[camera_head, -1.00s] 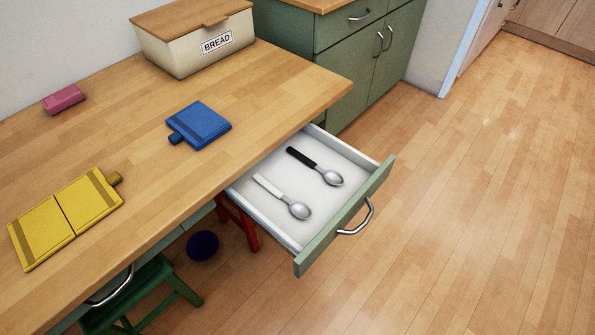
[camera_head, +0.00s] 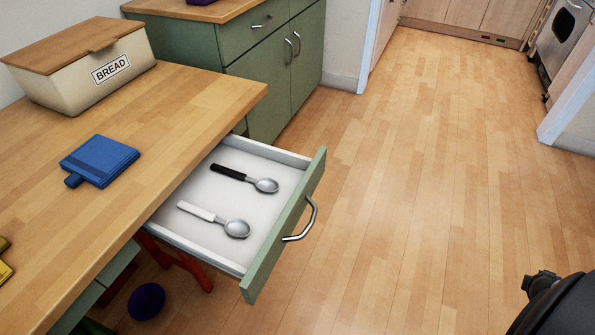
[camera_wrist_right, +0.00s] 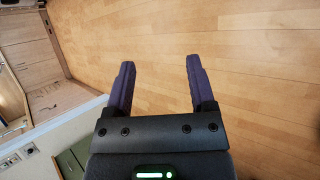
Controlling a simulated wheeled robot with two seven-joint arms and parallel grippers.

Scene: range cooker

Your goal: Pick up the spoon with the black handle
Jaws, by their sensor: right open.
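The spoon with the black handle (camera_head: 245,178) lies in the open drawer (camera_head: 200,238), its handle to the left and its bowl to the right. A spoon with a white handle (camera_head: 214,219) lies nearer in the same drawer, apart from it. My right gripper (camera_wrist_right: 160,80) is open and empty in the right wrist view, above bare wooden floor, with no spoon between its fingers. A dark part of me shows at the lower right of the head view, away from the drawer. My left gripper is not in view.
The drawer's green front with a metal handle (camera_head: 304,222) sticks out from under the wooden counter (camera_head: 185,100). A bread box (camera_head: 85,68) and a blue notebook-like object (camera_head: 100,160) are on the counter. A purple round object (camera_head: 146,301) is below. The floor (camera_head: 400,180) at right is clear.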

